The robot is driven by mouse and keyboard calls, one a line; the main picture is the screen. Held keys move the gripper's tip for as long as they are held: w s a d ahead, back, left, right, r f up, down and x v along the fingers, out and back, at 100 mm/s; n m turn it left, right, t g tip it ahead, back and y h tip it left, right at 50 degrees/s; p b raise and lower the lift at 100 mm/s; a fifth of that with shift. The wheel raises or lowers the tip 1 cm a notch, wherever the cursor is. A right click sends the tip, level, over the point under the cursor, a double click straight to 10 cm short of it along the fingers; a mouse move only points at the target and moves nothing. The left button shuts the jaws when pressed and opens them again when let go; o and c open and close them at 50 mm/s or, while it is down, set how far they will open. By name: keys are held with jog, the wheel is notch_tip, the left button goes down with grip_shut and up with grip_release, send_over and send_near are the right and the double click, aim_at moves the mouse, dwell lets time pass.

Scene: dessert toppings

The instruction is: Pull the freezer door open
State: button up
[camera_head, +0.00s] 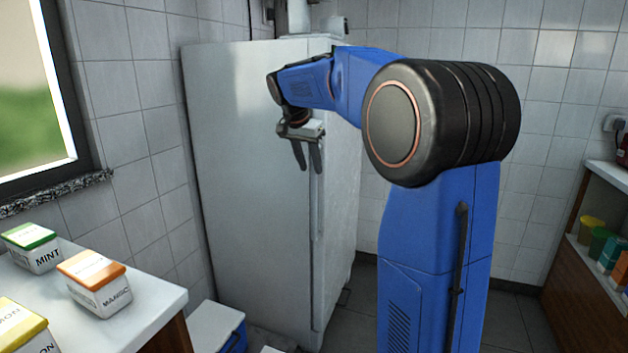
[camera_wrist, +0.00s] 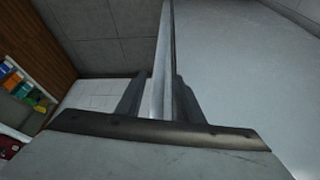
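The tall white freezer (camera_head: 245,190) stands against the tiled wall in the head view, and its door looks shut. A long upright handle (camera_head: 318,215) runs along the right edge of its broad front. My gripper (camera_head: 310,168) is at the upper part of this handle, fingers pointing down in the picture. In the wrist view the pale handle strip (camera_wrist: 163,75) passes between the two fingers of my gripper (camera_wrist: 158,95). The fingers are apart, with a gap on the left of the strip. Contact on the right side is unclear.
A white counter (camera_head: 150,290) at the left holds a mint box (camera_head: 35,258), a mango box (camera_head: 95,290) and a yellow-topped box (camera_head: 20,335). A blue-and-white cooler (camera_head: 215,325) stands low before the freezer. Shelves (camera_head: 590,250) stand at the right.

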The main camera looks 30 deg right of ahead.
aim_at(312, 172)
jog(key=shift+x, duration=3.2)
jog(key=shift+c, duration=0.7)
grip_shut()
